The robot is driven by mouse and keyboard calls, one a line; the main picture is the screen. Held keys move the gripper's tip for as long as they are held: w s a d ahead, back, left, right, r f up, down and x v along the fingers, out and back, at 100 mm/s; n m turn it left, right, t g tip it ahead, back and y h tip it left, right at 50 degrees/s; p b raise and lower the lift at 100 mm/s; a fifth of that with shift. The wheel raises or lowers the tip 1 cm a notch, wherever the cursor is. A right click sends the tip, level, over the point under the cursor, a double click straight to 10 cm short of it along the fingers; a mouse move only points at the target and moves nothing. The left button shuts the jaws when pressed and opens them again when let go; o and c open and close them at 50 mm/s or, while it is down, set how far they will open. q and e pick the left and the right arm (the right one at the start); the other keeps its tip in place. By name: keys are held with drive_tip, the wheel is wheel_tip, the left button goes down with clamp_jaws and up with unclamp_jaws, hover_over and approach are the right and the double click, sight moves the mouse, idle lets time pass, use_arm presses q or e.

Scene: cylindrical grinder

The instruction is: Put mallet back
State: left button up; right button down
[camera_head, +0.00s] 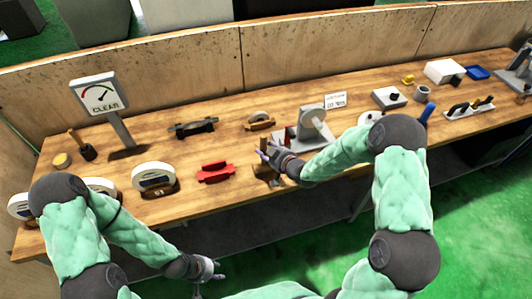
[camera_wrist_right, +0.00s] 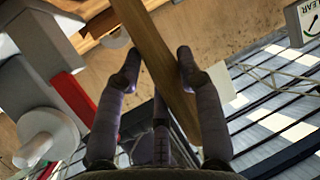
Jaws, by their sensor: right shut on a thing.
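The wooden mallet (camera_head: 265,172) is in my right gripper (camera_head: 271,155), above the front middle of the bench. The fingers partly cover the mallet in the head view. My left gripper (camera_head: 210,278) is low in front of the bench, empty, its fingers apart.
The wooden bench (camera_head: 225,150) carries a red clamp-like part (camera_head: 215,171), a grey machine (camera_head: 312,130), a grinding wheel (camera_head: 154,178) and a gauge sign marked CLEAR (camera_head: 99,95). A dark-headed tool with a wooden handle (camera_head: 87,151) stands at left.

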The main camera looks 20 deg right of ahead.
drive_tip(key=shift+f, duration=0.75)
drive_tip(key=shift+f, duration=0.2)
drive_tip(key=c, duration=0.8)
unclamp_jaws()
drive_tip(key=shift+r, duration=0.1)
